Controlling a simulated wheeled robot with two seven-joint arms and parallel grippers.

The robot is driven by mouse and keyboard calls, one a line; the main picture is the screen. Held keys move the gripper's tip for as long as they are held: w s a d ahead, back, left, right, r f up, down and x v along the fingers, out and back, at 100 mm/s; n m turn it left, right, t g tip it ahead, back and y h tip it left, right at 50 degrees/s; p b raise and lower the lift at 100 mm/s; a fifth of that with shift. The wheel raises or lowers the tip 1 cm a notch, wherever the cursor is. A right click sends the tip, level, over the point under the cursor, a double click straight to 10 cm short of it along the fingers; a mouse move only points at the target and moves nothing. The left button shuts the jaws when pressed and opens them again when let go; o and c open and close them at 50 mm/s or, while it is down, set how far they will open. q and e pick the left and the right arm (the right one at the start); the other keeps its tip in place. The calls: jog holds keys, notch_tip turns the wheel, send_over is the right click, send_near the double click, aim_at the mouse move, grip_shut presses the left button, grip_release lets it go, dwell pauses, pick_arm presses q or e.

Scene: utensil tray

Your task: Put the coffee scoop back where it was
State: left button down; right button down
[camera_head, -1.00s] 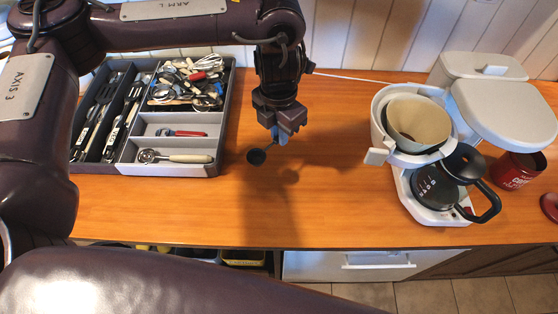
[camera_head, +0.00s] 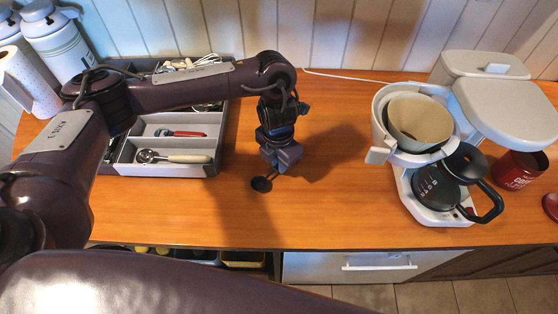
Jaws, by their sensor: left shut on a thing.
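The coffee scoop (camera_head: 261,184) has a small black round bowl. My left gripper (camera_head: 279,168) is shut on the coffee scoop and holds it over the wooden counter, to the right of the utensil tray (camera_head: 218,160). The scoop's handle is mostly hidden by the gripper. The grey tray has several compartments. The front one holds an ice cream scoop (camera_head: 185,158) with a cream handle, and the one behind it holds a red-handled tool (camera_head: 185,134). My left arm covers much of the tray's rear and left. My right gripper is not in view.
A white coffee maker (camera_head: 383,140) with a paper filter (camera_head: 419,119) and glass carafe (camera_head: 437,188) stands at the right. A red mug (camera_head: 515,172) is beside it. White canisters (camera_head: 58,45) stand at the back left. The counter (camera_head: 325,205) between tray and coffee maker is clear.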

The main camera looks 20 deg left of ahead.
pick_arm(q)
jog(key=shift+f, duration=0.1)
jog(key=c, duration=1.4)
grip_release()
jog(key=shift+c, duration=0.2)
jog(key=shift+r, duration=0.4)
notch_tip(320, 180, up, 12)
jog(key=shift+s+f, duration=0.2)
jog(key=shift+f, duration=0.05)
jog(key=shift+f, duration=0.1)
